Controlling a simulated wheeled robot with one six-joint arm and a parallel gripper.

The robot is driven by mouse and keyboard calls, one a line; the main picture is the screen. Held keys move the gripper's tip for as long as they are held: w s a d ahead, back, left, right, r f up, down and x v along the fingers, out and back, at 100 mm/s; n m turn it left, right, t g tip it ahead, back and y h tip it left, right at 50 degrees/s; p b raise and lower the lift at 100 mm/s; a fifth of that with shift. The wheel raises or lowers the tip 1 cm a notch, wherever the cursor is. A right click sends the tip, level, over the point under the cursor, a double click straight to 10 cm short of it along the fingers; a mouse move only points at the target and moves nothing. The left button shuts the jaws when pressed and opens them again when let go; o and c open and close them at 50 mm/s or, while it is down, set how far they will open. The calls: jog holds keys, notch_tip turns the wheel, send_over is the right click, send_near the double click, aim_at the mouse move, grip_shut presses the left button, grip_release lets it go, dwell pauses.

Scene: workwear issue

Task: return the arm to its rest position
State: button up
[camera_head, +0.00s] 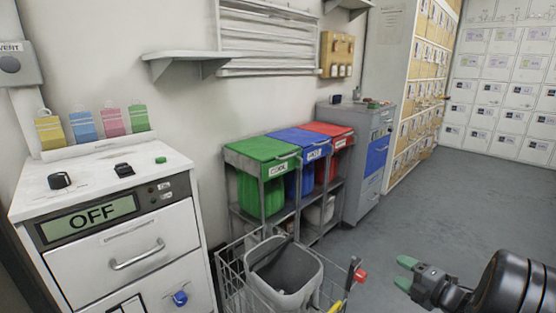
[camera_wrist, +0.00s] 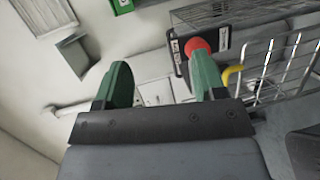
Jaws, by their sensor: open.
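My gripper (camera_head: 405,272) is at the lower right in the head view, held out at the end of my dark arm. Its green fingertips are apart. In the wrist view my gripper (camera_wrist: 160,85) shows both green fingers spread with nothing between them. Behind the right finger there is a red ball-shaped knob (camera_wrist: 195,46), which seems to overlap the finger only in the picture. Whether they touch cannot be told.
A wire cart (camera_head: 228,277) with a grey bin (camera_head: 285,275) stands left of my gripper. Behind it are green (camera_head: 262,150), blue (camera_head: 300,139) and red (camera_head: 327,129) lidded bins. A white cabinet (camera_head: 125,250) reading OFF stands left. The floor (camera_head: 450,200) beyond my gripper is clear.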

jog(key=w+a+r+m+g+h+p, duration=0.1)
jog(key=a+r+m+h+p, duration=0.2)
jog(key=r+m+h+p, duration=0.75)
jog(key=a+r+m+g+p, duration=0.25)
jog(key=r+p, duration=0.35)
jog(key=r, duration=1.1)
jog(key=s+a+r+m+g+y+p, duration=0.1)
jog(key=s+a+r+m+g+p, duration=0.2)
jog(key=s+a+r+m+p, duration=0.2)
jog(key=s+a+r+m+g+y+p, duration=0.2)
jog(key=s+a+r+m+g+p, duration=0.2)
jog(key=s+a+p, duration=0.5)
jog(key=s+r+m, duration=0.1)
jog(key=s, duration=0.2)
jog(key=shift+a+r, duration=0.25)
jog(key=shift+a, duration=0.1)
